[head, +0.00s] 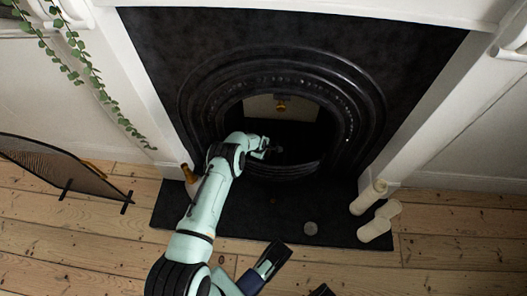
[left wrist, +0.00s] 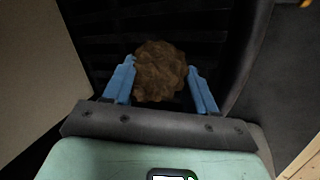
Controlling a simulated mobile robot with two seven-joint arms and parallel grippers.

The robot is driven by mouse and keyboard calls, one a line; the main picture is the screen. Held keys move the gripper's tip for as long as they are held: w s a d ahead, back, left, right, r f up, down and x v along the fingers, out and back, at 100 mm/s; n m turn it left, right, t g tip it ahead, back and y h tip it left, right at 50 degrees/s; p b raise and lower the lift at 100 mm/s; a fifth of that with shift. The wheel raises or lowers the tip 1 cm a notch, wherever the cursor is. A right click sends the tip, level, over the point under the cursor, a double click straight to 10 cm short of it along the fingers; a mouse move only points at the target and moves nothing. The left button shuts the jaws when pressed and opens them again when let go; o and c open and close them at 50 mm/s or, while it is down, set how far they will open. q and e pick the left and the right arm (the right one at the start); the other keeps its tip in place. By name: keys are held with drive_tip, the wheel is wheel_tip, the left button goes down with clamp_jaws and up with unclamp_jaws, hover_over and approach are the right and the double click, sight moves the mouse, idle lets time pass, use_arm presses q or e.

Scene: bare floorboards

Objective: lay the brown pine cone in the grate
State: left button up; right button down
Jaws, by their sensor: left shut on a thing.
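The brown pine cone (left wrist: 160,71) sits between the two blue fingers of my left gripper (left wrist: 161,80) in the left wrist view, held at its sides. Dark bars of the grate (left wrist: 105,22) show behind it. In the head view my left gripper (head: 262,147) reaches into the arched opening of the black fireplace, above the grate (head: 285,170). The cone is too dark to make out there. Whether it touches the bars cannot be told. Part of what seems to be my right gripper (head: 271,262) shows at the bottom, over the floor; its jaw state is unclear.
A brown bottle (head: 188,173) stands by the left side, close to my arm. A mesh screen (head: 60,168) stands at the left.

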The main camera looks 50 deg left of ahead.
use_arm(q)
drive_tip(key=shift+f, duration=0.55)
drive_tip(key=o, duration=0.8)
drive_tip(key=shift+r, duration=0.6)
drive_tip(key=p+v, duration=0.5)
drive_tip(key=v, duration=0.7)
drive_tip(key=s+d+m+h, duration=0.1)
drive_tip(key=s+d+m, duration=0.4)
drive_tip(key=s+d, duration=0.2)
drive_tip(key=s+d+m+g+h, duration=0.1)
drive_tip(key=s+d+m, duration=0.5)
drive_tip(key=d, duration=0.5)
drive_tip(key=s+d+m+h, duration=0.1)
drive_tip(key=s+d+m, duration=0.5)
drive_tip(key=s+d, duration=0.3)
drive_tip(key=shift+s+d+h, duration=0.3)
drive_tip(key=shift+d, duration=0.1)
use_arm(e)
drive_tip(key=w+a+r+t, duration=0.1)
drive_tip(key=w+r+t, duration=0.3)
drive_tip(key=w+r, duration=0.3)
drive_tip(key=w, duration=0.3)
drive_tip(key=shift+w+a+n, duration=0.2)
drive_tip(key=shift+w+n, duration=0.15)
drive_tip(key=shift+n, duration=0.05)
use_arm(q)
drive_tip(key=shift+p, duration=0.3)
use_arm(e)
drive_tip(key=shift+r, duration=0.15)
